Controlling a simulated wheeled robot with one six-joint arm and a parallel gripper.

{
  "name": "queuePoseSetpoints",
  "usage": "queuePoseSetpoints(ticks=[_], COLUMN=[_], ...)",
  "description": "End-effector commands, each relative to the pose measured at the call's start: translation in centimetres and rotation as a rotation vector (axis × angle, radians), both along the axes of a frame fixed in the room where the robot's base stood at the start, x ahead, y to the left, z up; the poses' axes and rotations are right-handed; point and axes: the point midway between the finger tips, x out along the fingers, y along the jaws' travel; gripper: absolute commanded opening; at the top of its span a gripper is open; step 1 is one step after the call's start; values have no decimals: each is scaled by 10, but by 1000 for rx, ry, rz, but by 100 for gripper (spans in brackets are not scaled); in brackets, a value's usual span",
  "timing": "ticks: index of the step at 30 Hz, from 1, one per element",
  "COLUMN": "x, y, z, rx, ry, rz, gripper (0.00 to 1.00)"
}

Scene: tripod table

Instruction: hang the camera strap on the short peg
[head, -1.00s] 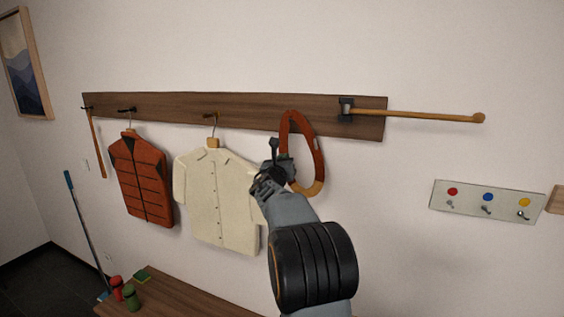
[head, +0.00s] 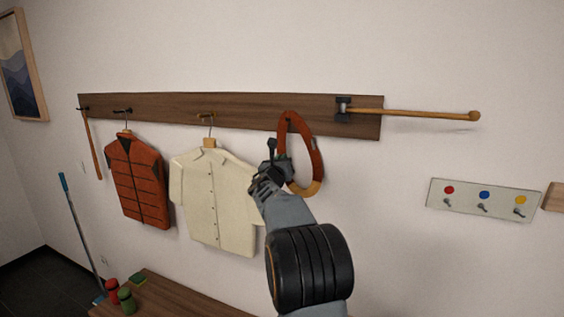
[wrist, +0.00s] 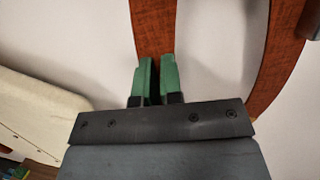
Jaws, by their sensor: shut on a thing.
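The camera strap (head: 316,152) is a red-brown loop with a tan lower part, upright in front of the wooden rail (head: 250,105). My gripper (head: 277,168) is shut on its left strand. In the wrist view, the green fingertips of my gripper (wrist: 156,82) pinch that strand of the strap (wrist: 153,30), and the other strand curves down at the right. The strap's top overlaps the rail; I cannot tell whether it touches it. A small dark shape shows near the loop's top; I cannot tell whether it is the short peg.
A cream shirt (head: 215,195) hangs close to the left of my gripper, with a red vest (head: 138,180) further left. A long tan rod (head: 420,114) extends right from a dark bracket on the rail. A small panel with knobs (head: 470,202) is at the right. A wooden bench (head: 175,297) is below.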

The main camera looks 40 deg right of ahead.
Motion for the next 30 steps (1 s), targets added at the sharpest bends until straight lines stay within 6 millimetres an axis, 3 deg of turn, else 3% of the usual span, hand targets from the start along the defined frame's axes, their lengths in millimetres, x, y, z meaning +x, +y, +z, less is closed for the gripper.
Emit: queuePoseSetpoints(ticks=[2,3,12,23,30], x=[1,1,1,-3,-27], y=[0,0,0,5,36], z=[-5,-5,-2,-3,-11], rx=[5,5,3,2,1], ry=[7,7,4,2,-1], rz=[3,3,2,2,4], gripper=[0,9,36,36,36])
